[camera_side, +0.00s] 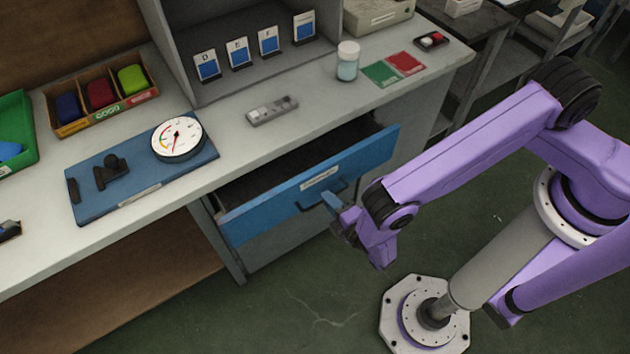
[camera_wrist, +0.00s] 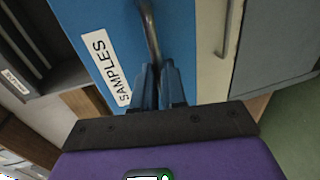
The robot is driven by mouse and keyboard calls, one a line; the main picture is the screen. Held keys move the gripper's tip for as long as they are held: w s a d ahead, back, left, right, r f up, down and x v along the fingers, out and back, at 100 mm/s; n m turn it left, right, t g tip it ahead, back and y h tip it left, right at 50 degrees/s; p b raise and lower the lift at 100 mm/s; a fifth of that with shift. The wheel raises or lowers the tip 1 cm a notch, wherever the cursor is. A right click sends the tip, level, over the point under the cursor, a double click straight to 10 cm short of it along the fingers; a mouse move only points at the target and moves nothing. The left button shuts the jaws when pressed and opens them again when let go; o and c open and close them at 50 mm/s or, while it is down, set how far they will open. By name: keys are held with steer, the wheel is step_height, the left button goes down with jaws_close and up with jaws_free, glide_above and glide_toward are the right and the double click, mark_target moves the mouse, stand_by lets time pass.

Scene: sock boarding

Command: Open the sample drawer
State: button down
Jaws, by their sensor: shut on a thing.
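The blue sample drawer (camera_side: 270,203) under the bench top stands pulled out, and its dark inside shows behind the front. In the wrist view its blue front (camera_wrist: 95,25) carries a white label (camera_wrist: 106,67) reading SAMPLES. A dark bar handle (camera_wrist: 150,28) is fixed to that front. My gripper (camera_side: 335,203) is at the handle, in front of the drawer. In the wrist view my gripper (camera_wrist: 160,75) has its two blue fingers closed around the end of the handle. The fingers partly hide the handle.
The grey bench top (camera_side: 225,123) holds a blue board (camera_side: 140,180) with a dial gauge (camera_side: 177,138), a bin of coloured rolls (camera_side: 100,95), a grey remote-like block (camera_side: 272,110) and a jar (camera_side: 347,62). Green floor (camera_side: 310,300) lies open below the drawer.

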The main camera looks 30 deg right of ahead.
steer(key=f+v, duration=0.2)
steer(key=v, duration=0.9)
steer(key=shift+s, duration=0.3)
steer(key=shift+f, duration=0.1)
steer(key=c, duration=1.2)
jaws_free()
step_height(320, 180, up, 8)
steer(key=s, duration=0.3)
steer(key=shift+f, duration=0.2)
steer(key=shift+r, duration=0.1)
